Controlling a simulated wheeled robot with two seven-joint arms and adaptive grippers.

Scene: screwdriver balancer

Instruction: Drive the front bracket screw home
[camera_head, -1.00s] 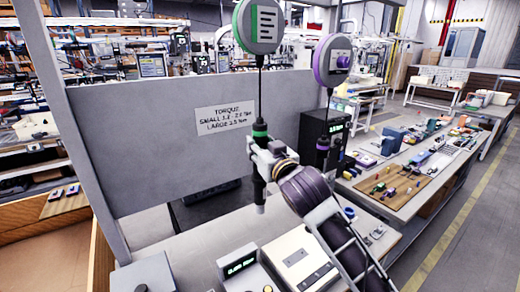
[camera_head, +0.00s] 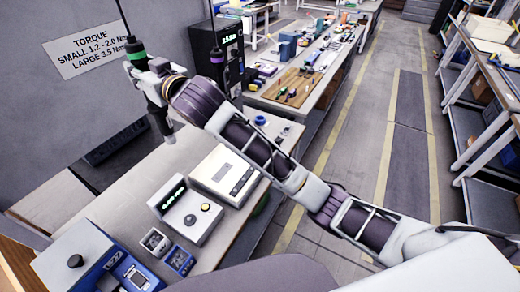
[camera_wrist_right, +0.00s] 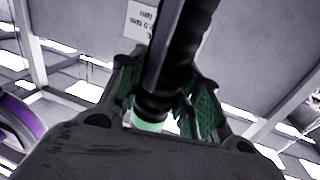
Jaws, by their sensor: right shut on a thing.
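My right gripper (camera_head: 156,76) is shut on the green-banded hanging screwdriver (camera_head: 137,52), which is near upright and slightly tilted in the picture. Its tip (camera_head: 168,137) shows in front of the bench top, apparently above it. In the right wrist view, the green-padded fingers (camera_wrist_right: 165,100) close around the dark screwdriver body (camera_wrist_right: 180,55). I cannot make out the bracket or its front screw in these frames. My left gripper is not in view.
A purple-banded screwdriver (camera_head: 217,52) hangs by a black cabinet (camera_head: 228,40). A grey panel (camera_head: 60,110) stands behind.

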